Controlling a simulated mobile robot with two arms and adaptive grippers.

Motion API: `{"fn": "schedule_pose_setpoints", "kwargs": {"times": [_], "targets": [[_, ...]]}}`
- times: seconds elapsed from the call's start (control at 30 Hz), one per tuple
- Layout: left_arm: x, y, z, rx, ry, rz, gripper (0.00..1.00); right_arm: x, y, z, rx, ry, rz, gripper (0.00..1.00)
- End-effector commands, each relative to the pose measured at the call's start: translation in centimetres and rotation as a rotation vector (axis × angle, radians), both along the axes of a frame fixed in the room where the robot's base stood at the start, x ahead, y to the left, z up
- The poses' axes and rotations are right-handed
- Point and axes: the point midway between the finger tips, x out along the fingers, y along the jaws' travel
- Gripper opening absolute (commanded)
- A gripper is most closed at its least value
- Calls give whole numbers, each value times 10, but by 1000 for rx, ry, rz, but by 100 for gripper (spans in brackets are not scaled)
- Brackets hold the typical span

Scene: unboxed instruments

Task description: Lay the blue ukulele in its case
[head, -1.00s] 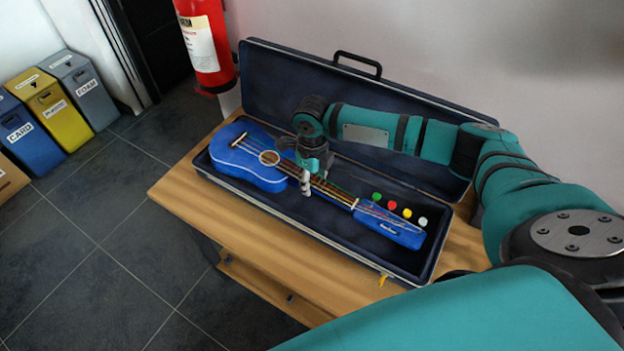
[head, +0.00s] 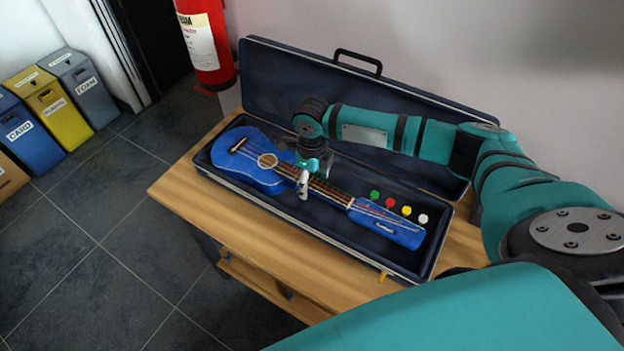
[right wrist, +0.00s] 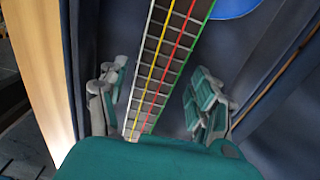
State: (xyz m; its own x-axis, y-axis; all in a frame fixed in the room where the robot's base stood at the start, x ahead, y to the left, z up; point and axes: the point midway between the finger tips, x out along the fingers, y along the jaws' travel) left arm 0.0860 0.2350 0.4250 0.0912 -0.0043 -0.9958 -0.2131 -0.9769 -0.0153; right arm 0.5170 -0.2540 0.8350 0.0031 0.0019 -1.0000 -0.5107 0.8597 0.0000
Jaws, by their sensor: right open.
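The blue ukulele (head: 262,175) lies face up inside the open dark blue case (head: 318,228) on the wooden table, its body at the left and its headstock (head: 385,222) at the right end. Green, red, yellow and white tuning pegs show along its far side. My right gripper (head: 304,184) is over the neck, close to the body. In the right wrist view my right gripper (right wrist: 160,90) is open, with one finger on each side of the fretted neck (right wrist: 162,62) and a gap to each. My left gripper is not in view.
The case lid (head: 275,82) stands open at the back, against the wall, behind my right arm. The wooden table (head: 190,195) has bare strips at the left and front. A red fire extinguisher (head: 207,45) stands behind the left end. Sorting bins (head: 45,105) stand at far left.

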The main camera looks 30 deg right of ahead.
Motion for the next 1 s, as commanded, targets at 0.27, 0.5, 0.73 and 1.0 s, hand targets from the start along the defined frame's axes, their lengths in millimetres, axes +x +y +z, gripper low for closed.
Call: {"fn": "schedule_pose_setpoints", "kwargs": {"times": [0.27, 0.5, 0.73, 1.0], "targets": [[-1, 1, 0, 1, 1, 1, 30, 1, -1, 11, 0, -2, -1, 65], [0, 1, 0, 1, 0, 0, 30, 1, 0, 59, 0, -4, 0, 65], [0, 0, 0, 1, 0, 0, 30, 1, 0, 102, 0, -2, 1, 65], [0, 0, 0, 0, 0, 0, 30, 0, 0, 120, 1, -1, 0, 65]]}}
